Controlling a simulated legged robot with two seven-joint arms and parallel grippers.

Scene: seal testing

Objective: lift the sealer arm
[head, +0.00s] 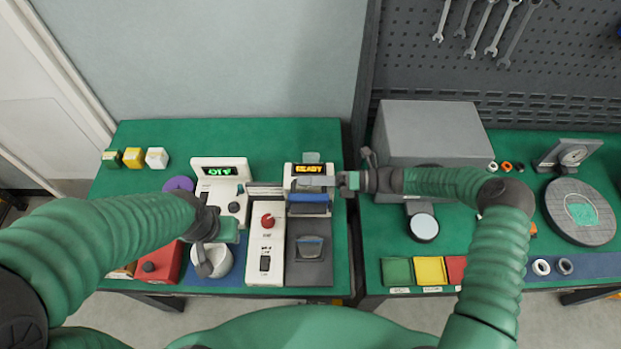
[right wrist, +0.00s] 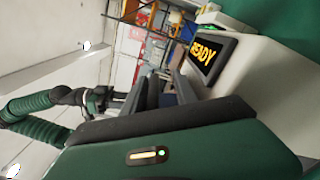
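The sealer (head: 308,245) stands at the right end of the left green table, with a dark base, a blue bar across its arm (head: 308,207) and a display reading READY. The display also shows in the right wrist view (right wrist: 207,52). My right gripper (head: 325,181) reaches in from the right, its fingers just above and behind the blue bar, in front of the display. Whether it touches the arm is unclear. In the right wrist view its dark fingers are seen nearly edge-on, their gap unclear. My left gripper (head: 208,262) hangs over a white round cup (head: 213,257), its fingers partly hidden.
A white control box with a red knob (head: 267,222) adjoins the sealer on the left. Behind my left gripper is a white device with a green display (head: 219,171). A red box (head: 160,265) stands at left. A grey box (head: 432,135) stands on the right table.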

